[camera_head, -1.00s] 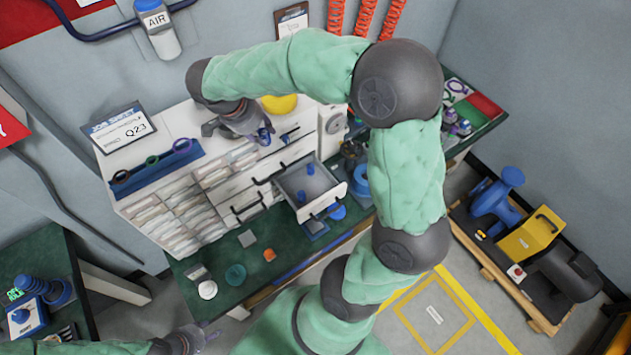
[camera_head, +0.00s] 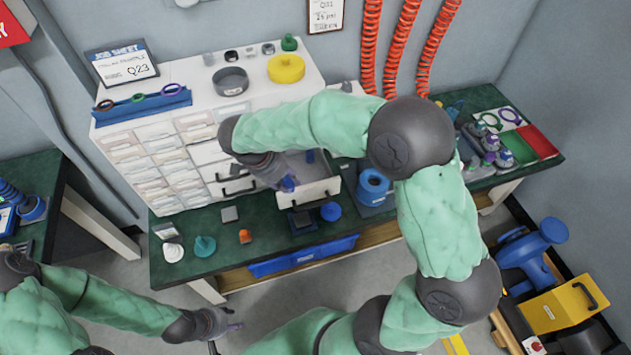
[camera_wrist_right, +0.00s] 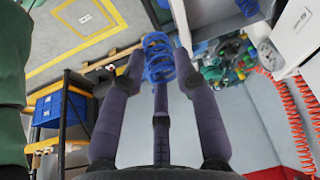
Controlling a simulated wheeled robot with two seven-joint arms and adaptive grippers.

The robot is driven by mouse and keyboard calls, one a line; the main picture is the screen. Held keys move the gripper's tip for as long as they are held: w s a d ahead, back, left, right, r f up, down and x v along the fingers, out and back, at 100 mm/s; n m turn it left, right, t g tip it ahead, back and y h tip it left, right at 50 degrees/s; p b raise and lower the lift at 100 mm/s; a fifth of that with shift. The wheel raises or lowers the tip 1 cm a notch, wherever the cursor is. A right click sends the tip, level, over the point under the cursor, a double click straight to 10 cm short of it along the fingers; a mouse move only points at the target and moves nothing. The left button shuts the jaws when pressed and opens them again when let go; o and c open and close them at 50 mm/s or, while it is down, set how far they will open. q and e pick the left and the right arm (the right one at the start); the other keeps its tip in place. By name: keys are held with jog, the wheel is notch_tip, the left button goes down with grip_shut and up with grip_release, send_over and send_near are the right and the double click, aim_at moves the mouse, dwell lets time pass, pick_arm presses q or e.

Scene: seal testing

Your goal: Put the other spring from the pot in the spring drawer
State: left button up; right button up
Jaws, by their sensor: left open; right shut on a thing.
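The blue coil spring (camera_wrist_right: 158,57) is between the fingertips of my right gripper (camera_wrist_right: 160,72), which is shut on it. In the head view my right gripper (camera_head: 286,184) is at the left part of the open drawer (camera_head: 318,190), with blue showing at its tips. I cannot tell whether the spring touches the drawer floor. Another small blue piece (camera_head: 310,156) shows at the back of the drawer; part of the inside is hidden by my arm. My left gripper (camera_head: 232,326) is open and empty, low in front of the bench. I cannot tell which container is the pot.
A blue cylindrical holder (camera_head: 373,186) stands right of the drawer. A grey dish (camera_head: 230,82) and a yellow disc (camera_head: 286,69) sit on the cabinet top. A blue ball-like part (camera_head: 331,211) and a teal part (camera_head: 204,246) are on the green bench. A blue bin front (camera_head: 300,257) lies below.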

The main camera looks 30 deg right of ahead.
jog(key=shift+d+f, duration=0.2)
jog(key=shift+f, duration=0.15)
jog(key=w+d+f+b, duration=0.1)
jog(key=w+d+f, duration=0.1)
jog(key=d+f, duration=0.1)
jog(key=w+d+f+b, duration=0.1)
jog(key=w+d+f, duration=0.1)
jog(key=d+f, duration=0.1)
jog(key=w+d+f+b, duration=0.2)
jog(key=w+d+f, duration=0.1)
jog(key=d, duration=0.1)
jog(key=shift+d, duration=0.4)
jog(key=shift+d+f, duration=0.15)
jog(key=shift+f, duration=0.05)
jog(key=f+b, duration=0.1)
jog(key=f, duration=0.2)
jog(key=shift+w+d+f+b, duration=0.1)
jog(key=shift+w+f+b, duration=0.15)
jog(key=shift+b, duration=0.15)
jog(key=shift+s+r, duration=0.1)
